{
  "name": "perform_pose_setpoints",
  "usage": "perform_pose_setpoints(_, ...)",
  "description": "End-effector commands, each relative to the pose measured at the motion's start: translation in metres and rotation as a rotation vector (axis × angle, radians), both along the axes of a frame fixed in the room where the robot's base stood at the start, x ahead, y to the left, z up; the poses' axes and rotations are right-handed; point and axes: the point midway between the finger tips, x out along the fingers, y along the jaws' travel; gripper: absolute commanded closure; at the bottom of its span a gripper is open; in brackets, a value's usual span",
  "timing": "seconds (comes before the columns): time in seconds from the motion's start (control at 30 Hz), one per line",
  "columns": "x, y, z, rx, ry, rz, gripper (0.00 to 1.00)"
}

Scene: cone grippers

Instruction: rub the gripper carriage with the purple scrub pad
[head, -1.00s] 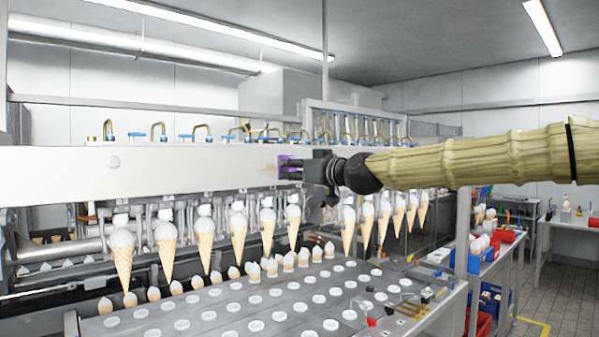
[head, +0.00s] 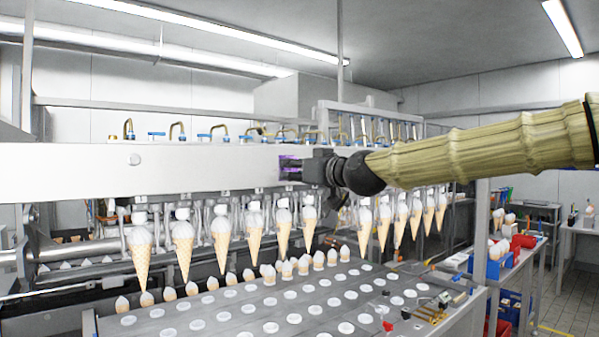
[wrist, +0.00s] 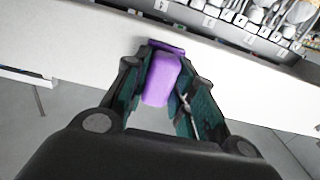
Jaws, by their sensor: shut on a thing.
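The gripper carriage (head: 90,172) is a long white beam across the left and middle of the head view, with ice cream cones (head: 183,245) hanging in a row below it. My gripper (head: 306,168) is at the right part of its front face. It is shut on the purple scrub pad (wrist: 162,78), which sits between the two fingers in the wrist view. The pad's far end meets or nearly meets the white face of the carriage, which also shows in the wrist view (wrist: 75,50). In the head view the fingers hide most of the pad.
A grey tray plate (head: 215,318) with rows of round white holders lies below the cones. Brass and blue fittings (head: 178,130) stand along the top of the carriage. Blue and red bins (head: 495,262) stand on a bench at the right. Open floor shows at the far right.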

Motion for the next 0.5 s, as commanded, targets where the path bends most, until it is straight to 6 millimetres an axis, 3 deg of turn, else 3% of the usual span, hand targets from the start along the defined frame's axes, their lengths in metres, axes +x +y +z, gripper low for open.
perform_pose_setpoints(0.5, -0.016, 0.025, 0.000, -0.002, -0.002, 0.002, 0.93)
